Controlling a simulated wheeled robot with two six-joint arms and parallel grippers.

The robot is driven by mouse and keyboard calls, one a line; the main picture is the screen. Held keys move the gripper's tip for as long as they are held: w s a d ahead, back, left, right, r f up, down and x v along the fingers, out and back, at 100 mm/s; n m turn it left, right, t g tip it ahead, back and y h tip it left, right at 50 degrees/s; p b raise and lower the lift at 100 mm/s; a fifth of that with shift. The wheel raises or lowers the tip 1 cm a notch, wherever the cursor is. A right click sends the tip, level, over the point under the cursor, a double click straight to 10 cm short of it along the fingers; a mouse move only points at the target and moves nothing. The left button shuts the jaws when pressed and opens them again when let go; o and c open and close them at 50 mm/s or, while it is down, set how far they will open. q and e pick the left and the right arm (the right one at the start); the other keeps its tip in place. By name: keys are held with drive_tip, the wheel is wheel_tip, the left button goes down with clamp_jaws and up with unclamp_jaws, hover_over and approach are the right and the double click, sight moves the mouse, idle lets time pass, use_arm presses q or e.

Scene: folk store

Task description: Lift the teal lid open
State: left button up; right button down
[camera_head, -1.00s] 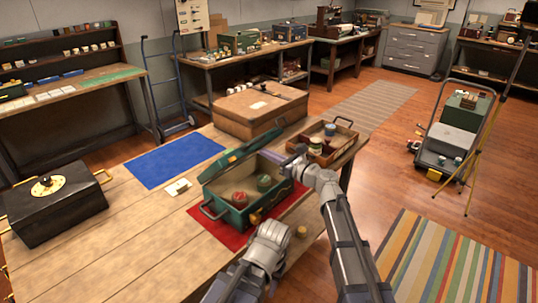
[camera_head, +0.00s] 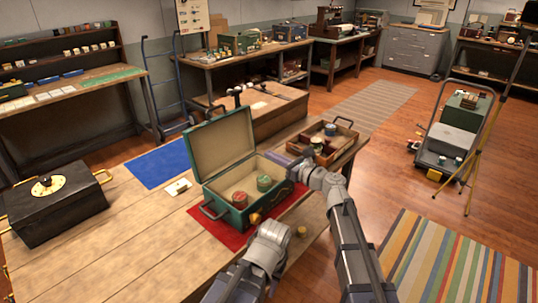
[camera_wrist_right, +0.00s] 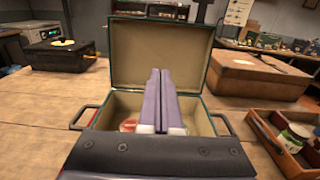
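The teal lid (camera_head: 222,144) stands up, hinged open at the back of the teal box (camera_head: 213,198), its pale lining showing. It also shows upright in the right wrist view (camera_wrist_right: 195,55). A red tin (camera_head: 240,199) and a green tin (camera_head: 264,183) sit inside the box. My right gripper (camera_head: 290,160) is at the box's right side in the head view. In the wrist view its fingers (camera_wrist_right: 160,75) are together, with nothing seen between them, in front of the lid; contact cannot be told. Only my left arm shows, low in the head view; its gripper is hidden.
The box stands on a red mat (camera_head: 213,228). A wooden tray (camera_head: 343,139) holding jars is right of it, and a brown case (camera_head: 275,122) behind. A blue mat (camera_head: 150,172) and black box (camera_head: 55,210) lie left. The front-left tabletop is clear.

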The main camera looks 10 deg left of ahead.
drive_tip(key=v, duration=0.9)
idle(0.4)
drive_tip(key=s+d+f+n+g+h, duration=0.2)
drive_tip(key=s+f+n+g+h, duration=0.35)
drive_tip(key=s+f+n, duration=0.6)
drive_tip(key=s+d+f+n+g+h, duration=0.2)
drive_tip(key=s+d+f+n+h, duration=0.25)
drive_tip(key=d+n, duration=0.25)
drive_tip(key=s+d+f+n+g+h, duration=0.2)
drive_tip(key=s+d+f+n+h, duration=0.2)
drive_tip(key=d+f+n, duration=0.25)
drive_tip(key=s+a+r+n+g+h+p, duration=0.1)
drive_tip(key=s+a+r+n+p, duration=0.2)
drive_tip(key=s+a, duration=0.3)
drive_tip(key=a+r+n, duration=0.1)
drive_tip(key=a, duration=0.3)
drive_tip(key=shift+s+r+h+p, duration=0.15)
drive_tip(key=shift+h+p, duration=0.15)
drive_tip(key=shift+h, duration=0.1)
